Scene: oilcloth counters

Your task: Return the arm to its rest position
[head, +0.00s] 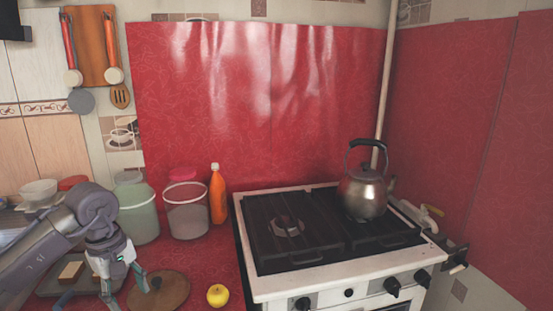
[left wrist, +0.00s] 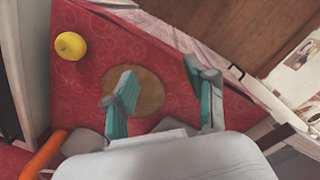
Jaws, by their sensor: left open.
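My left arm comes in from the left in the head view, bent at its wrist. Its left gripper (head: 122,288) points down over the red counter, near a round wooden board (head: 170,295). The two fingers are spread apart with nothing between them. In the left wrist view the left gripper (left wrist: 160,92) shows its teal finger pads apart, with the round board (left wrist: 148,92) below and partly hidden by one finger. My right gripper is not in view.
A yellow fruit (head: 217,295) lies right of the board. A kettle (head: 365,192) sits on the stove (head: 345,285). A tray (head: 85,287) and bowl (head: 39,190) are near the arm.

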